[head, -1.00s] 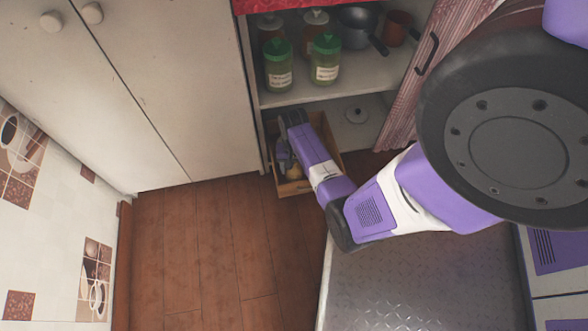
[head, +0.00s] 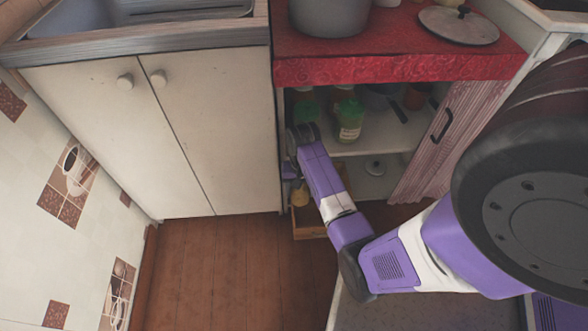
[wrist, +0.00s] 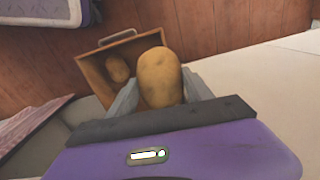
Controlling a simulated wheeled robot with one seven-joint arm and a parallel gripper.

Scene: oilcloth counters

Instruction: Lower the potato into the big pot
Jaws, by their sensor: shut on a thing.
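The potato (wrist: 160,77) is a tan, oblong lump held between the two fingers of my gripper (wrist: 161,92) in the wrist view. In the head view my gripper (head: 296,184) hangs in front of the open cupboard, with the potato (head: 299,196) at its lower end, above a wooden box. The big pot (head: 330,16) is grey and stands on the red-covered counter at the top of the head view. Its upper part is cut off by the frame, so its inside is hidden.
A lid (head: 459,25) lies on the red counter (head: 400,45), right of the pot. Green-lidded jars (head: 349,120) stand on the cupboard shelf. A sink (head: 160,10) is at the upper left.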

